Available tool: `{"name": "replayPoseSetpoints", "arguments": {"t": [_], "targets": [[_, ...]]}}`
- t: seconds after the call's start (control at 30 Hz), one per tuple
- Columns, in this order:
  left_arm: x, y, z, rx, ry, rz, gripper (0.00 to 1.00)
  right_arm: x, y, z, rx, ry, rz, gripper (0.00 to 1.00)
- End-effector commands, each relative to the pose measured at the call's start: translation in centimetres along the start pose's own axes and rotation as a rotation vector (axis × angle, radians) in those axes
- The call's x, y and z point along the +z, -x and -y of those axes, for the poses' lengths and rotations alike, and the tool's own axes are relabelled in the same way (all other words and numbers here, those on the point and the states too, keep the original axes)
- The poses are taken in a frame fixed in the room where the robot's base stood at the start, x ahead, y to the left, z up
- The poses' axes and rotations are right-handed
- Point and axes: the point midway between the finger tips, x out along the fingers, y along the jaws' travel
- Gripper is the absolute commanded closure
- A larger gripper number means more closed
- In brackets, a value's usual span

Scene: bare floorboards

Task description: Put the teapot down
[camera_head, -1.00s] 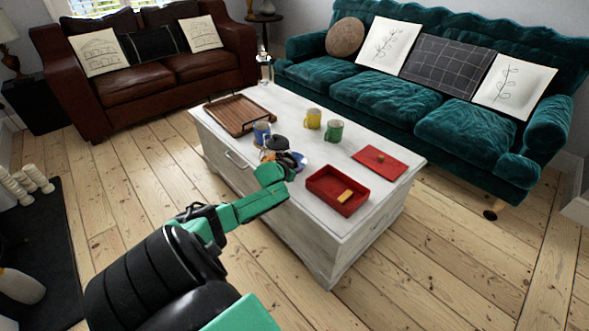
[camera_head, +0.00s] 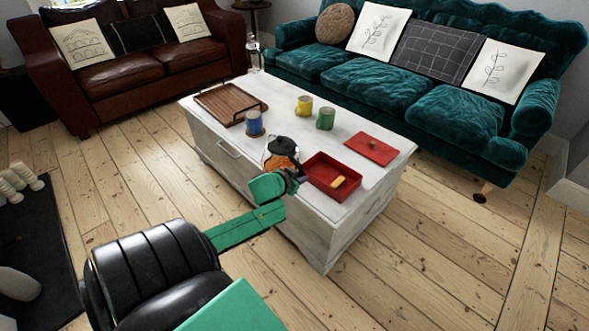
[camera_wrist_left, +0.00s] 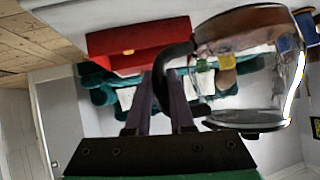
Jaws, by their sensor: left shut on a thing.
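The teapot (camera_head: 281,147) is clear glass with a black lid and black handle, with something orange-brown showing in or through its lower part. It is by the front edge of the white table, left of the red box. My left gripper (camera_head: 290,181) is shut on its handle, on the near side. In the left wrist view, which is upside down, the fingers (camera_wrist_left: 160,105) close on the black handle, and the glass body (camera_wrist_left: 240,70) shows to the right. Whether the base touches the table is hidden. My right gripper is not in view.
The white table (camera_head: 215,125) holds a wooden tray (camera_head: 231,101), a blue mug (camera_head: 254,123), a yellow mug (camera_head: 304,105), a green mug (camera_head: 325,118), an open red box (camera_head: 331,177) and a red lid (camera_head: 371,149). The tabletop between the mugs and the lid is clear.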

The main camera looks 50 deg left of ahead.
Motion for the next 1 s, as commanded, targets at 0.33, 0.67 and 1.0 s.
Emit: {"name": "replayPoseSetpoints", "arguments": {"t": [0.33, 0.67, 1.0], "targets": [[0.0, 6.5, -7.8, 0.071, -0.044, -0.016, 1.0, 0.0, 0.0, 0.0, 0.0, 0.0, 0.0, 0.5], [0.1, 13.9, -16.8, 0.15, -0.099, -0.029, 1.0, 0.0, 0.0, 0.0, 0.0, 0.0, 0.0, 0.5], [0.1, 17.8, -21.8, 0.194, -0.133, -0.037, 1.0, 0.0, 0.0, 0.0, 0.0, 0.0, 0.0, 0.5]]}}
